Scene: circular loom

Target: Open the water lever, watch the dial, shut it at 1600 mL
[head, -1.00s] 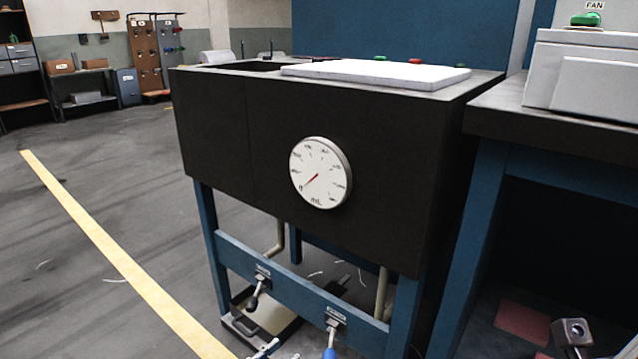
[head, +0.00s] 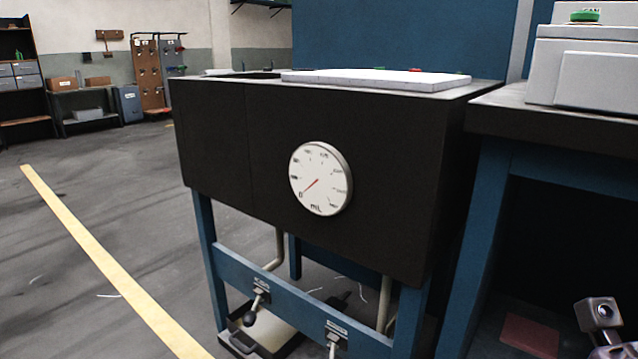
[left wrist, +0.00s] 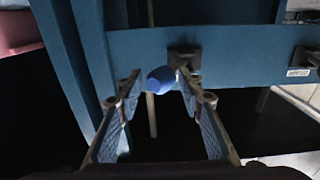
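The round white dial (head: 321,178) is on the dark front panel of the tank, its red needle at or close to 0. Two levers are on the blue crossbar below it. The left one has a black knob (head: 250,318). The right lever (head: 333,345) is cut off by the bottom edge. In the left wrist view a blue knob (left wrist: 160,80) stands between the fingertips of my left gripper (left wrist: 160,88), which is open. Contact with the knob cannot be told. My left gripper is outside the head view. My right gripper's fingers are not visible.
The blue crossbar (left wrist: 235,45) runs just behind the knob. A blue table leg (left wrist: 75,60) stands left of my fingers. A tray (head: 262,338) lies under the tank. A workbench (head: 560,118) with a grey box (head: 590,75) is at right. Open floor with a yellow line lies left.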

